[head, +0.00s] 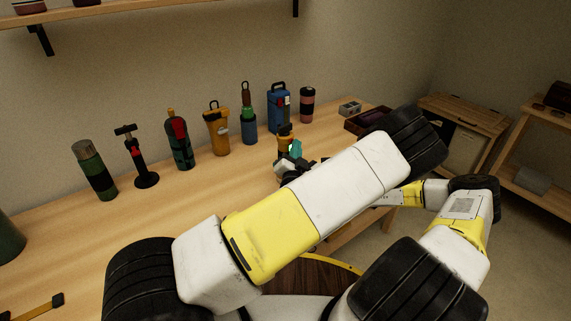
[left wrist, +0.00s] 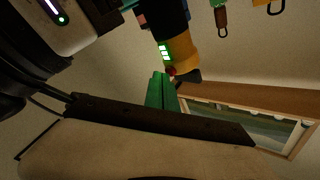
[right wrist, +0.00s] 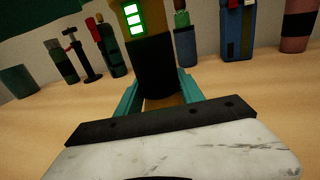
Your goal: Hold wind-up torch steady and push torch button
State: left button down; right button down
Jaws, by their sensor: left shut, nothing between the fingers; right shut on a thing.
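The wind-up torch (head: 285,138) is yellow-orange and black and stands out over the workbench. In the right wrist view the torch (right wrist: 153,62) is upright between the teal fingers of my right gripper (right wrist: 158,86), which is shut on its black part. Green bars are lit on its side. In the left wrist view the torch (left wrist: 181,50) shows a small red part (left wrist: 171,71), possibly the button. My left gripper (left wrist: 161,78) is shut and empty, its green fingertips close to that red part; I cannot tell whether they touch. My left arm hides much of the right arm in the head view.
A row of flasks, a pump and other upright items, including a yellow lantern (head: 216,130) and a blue case (head: 279,108), stands along the back of the wooden bench (head: 190,205). A dark tray (head: 362,122) lies at right.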

dwell(0.3)
pick_arm(q)
jog(key=shift+s+d, duration=0.4)
jog(key=shift+s, duration=0.05)
jog(key=s+d, duration=0.3)
jog(key=s, duration=0.1)
jog(key=shift+s+d, duration=0.35)
jog(key=shift+d, duration=0.05)
pick_arm(e)
jog(key=c, duration=0.7)
grip_release()
jog(key=shift+o, duration=0.2)
